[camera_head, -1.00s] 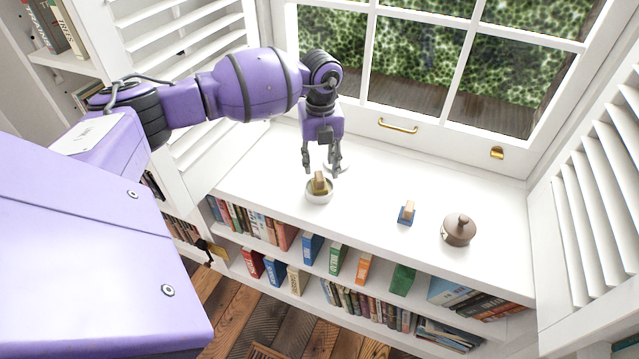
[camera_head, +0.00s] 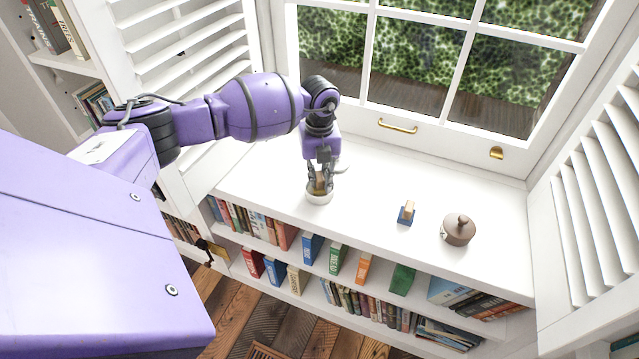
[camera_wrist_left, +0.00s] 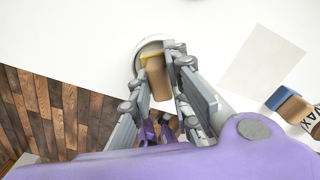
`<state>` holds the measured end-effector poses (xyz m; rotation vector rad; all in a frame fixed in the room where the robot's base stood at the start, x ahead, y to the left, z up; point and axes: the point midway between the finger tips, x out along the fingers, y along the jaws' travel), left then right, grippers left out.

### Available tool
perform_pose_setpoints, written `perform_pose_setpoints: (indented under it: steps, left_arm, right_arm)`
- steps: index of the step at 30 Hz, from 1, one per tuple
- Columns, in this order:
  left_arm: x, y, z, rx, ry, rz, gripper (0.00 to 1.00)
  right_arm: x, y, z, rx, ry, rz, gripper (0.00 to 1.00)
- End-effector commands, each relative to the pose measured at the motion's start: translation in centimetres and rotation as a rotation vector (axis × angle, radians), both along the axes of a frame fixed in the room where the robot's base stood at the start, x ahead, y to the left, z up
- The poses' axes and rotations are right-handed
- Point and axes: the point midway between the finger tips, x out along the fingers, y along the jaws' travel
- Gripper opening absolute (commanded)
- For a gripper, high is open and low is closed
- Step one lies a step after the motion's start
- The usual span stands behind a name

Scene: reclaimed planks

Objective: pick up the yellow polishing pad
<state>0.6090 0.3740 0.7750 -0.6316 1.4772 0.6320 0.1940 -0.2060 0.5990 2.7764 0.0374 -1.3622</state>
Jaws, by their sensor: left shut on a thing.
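The yellow polishing pad has a tan block-shaped handle (camera_head: 319,185) and sits in a small white bowl (camera_head: 319,198) on the white shelf top. In the left wrist view the handle (camera_wrist_left: 158,80) stands between my fingers, with the yellow pad (camera_wrist_left: 176,47) at its far end inside the bowl's rim (camera_wrist_left: 138,52). My left gripper (camera_head: 320,186) points down over the bowl and is shut on the handle. The fingers partly hide the pad. My right gripper is not in view.
A blue pad with a tan handle (camera_head: 407,213) and a brown lidded pot (camera_head: 459,230) stand to the right. A pale sheet (camera_wrist_left: 262,62) lies beside the bowl in the wrist view. Books fill the shelves below the front edge. A window rises behind.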

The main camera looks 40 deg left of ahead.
Motion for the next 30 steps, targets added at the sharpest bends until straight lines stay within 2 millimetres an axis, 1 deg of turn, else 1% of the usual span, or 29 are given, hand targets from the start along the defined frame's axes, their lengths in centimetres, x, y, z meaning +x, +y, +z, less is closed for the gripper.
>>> perform_pose_setpoints:
  steps: [8,11,14,17,20,25,26,27,30]
  left_arm:
    - [0.0,0.0,0.1,0.000,-0.001,0.000,0.00]
    - [0.1,0.0,0.6,-0.001,-0.002,0.000,0.00]
    - [0.1,0.0,1.5,-0.001,-0.003,-0.001,0.00]
    - [0.1,0.0,3.1,0.000,-0.004,-0.001,0.00]
    - [-1.2,-0.6,4.9,0.001,-0.003,-0.005,0.00]
    - [-4.1,-2.5,9.1,0.002,-0.005,-0.005,0.00]
    - [-4.7,-2.8,9.6,0.004,-0.002,-0.006,0.00]
    - [-5.8,-3.4,9.8,0.002,0.001,-0.007,0.00]
    - [-7.8,-4.7,10.8,0.001,0.000,-0.006,0.00]
  right_arm:
    - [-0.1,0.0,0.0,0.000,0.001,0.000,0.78]
    - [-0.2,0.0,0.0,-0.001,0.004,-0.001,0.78]
    - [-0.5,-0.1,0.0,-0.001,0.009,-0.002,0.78]
    - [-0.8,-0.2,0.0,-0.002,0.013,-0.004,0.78]
    - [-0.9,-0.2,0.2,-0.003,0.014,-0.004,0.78]
    - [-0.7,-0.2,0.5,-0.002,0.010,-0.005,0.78]
    - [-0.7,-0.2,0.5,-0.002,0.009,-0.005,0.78]
    - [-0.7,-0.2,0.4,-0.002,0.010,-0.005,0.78]
    - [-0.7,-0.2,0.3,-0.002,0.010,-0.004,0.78]
